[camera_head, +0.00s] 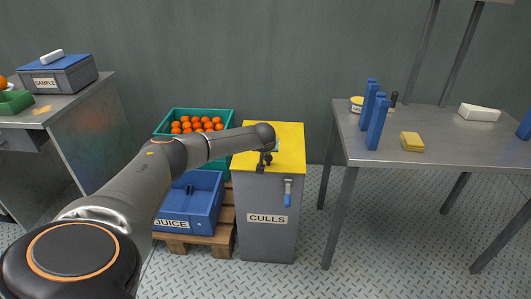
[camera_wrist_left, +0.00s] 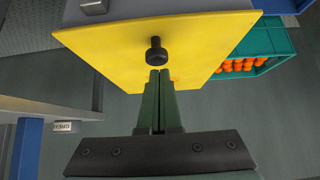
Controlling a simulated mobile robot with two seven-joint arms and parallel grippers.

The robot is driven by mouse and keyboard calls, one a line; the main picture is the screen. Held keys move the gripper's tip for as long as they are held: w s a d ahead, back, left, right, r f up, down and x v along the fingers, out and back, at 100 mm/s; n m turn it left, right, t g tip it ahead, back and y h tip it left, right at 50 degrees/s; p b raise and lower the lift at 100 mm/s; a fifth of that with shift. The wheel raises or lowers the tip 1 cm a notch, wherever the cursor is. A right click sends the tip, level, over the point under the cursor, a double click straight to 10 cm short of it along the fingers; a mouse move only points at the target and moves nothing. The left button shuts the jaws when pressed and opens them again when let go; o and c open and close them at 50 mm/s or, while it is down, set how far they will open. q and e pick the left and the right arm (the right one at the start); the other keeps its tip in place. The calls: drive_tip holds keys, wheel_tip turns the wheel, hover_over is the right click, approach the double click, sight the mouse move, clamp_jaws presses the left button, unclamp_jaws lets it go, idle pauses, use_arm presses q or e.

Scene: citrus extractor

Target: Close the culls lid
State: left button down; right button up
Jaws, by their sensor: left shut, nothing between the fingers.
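The grey culls bin (camera_head: 267,235) stands upright with its CULLS label facing me. Its yellow lid (camera_head: 289,143) lies across the bin's top and looks about level. I see no clear gap at its front edge, but cannot tell if it is fully seated. My left gripper (camera_head: 262,168) is above the front part of the lid, pointing down. In the left wrist view, the yellow lid (camera_wrist_left: 205,45) carries a black knob (camera_wrist_left: 156,50). The shut, empty fingers (camera_wrist_left: 158,75) are close to the knob; I cannot tell if they touch. My right gripper is out of view.
A blue JUICE crate (camera_head: 190,222) and a green crate of oranges (camera_head: 160,128) are left of the bin. A metal table (camera_head: 450,150) stands right, with blue uprights and a yellow sponge (camera_head: 412,141).

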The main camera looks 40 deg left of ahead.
use_arm(q)
drive_tip(key=shift+r+p, duration=0.3)
drive_tip(key=shift+r, duration=0.35)
drive_tip(key=s+d+f+p, duration=0.1)
drive_tip(key=s+d+p, duration=0.1)
drive_tip(key=s+d, duration=0.4)
drive_tip(key=shift+s+f+p, duration=0.3)
drive_tip(key=shift+s, duration=0.3)
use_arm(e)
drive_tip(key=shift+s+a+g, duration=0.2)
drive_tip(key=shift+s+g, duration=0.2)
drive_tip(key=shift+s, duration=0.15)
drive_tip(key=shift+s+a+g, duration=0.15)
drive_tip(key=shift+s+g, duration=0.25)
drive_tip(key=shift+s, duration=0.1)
use_arm(q)
drive_tip(key=shift+d, duration=0.1)
